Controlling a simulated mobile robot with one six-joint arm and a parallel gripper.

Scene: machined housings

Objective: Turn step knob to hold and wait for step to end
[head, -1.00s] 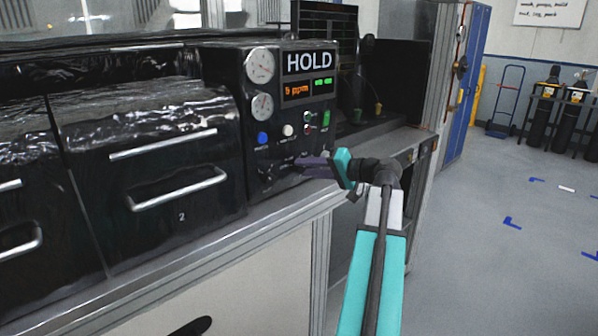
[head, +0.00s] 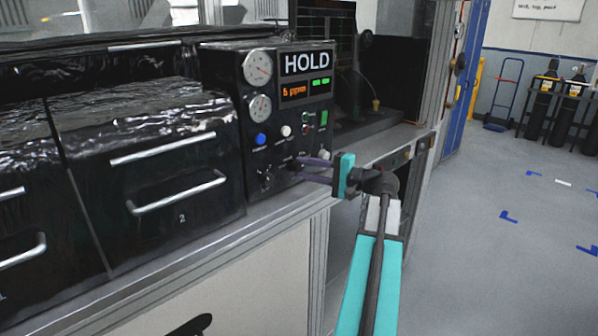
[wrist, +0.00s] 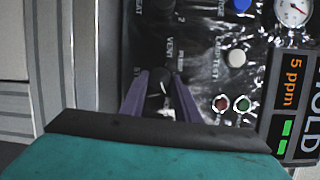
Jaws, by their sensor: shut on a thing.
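The black control panel (head: 285,110) has a white HOLD sign (head: 307,63) across its top. Below it, the display (head: 307,89) reads 5 ppm in orange beside two green bars. My gripper (head: 298,168) reaches the lower part of the panel from the right. In the wrist view, its two purple fingers (wrist: 161,86) are shut on a dark step knob (wrist: 160,84), one on each side. The fingers partly cover the knob and the lettering around it, so its pointer position is unclear. A VENT label is readable near the fingertips.
Two round gauges (head: 258,68), a blue button (head: 261,139) and a white button (head: 286,131) are on the panel. A black drawer (head: 160,175) with metal handles is to the left. Open floor (head: 480,270) lies to the right.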

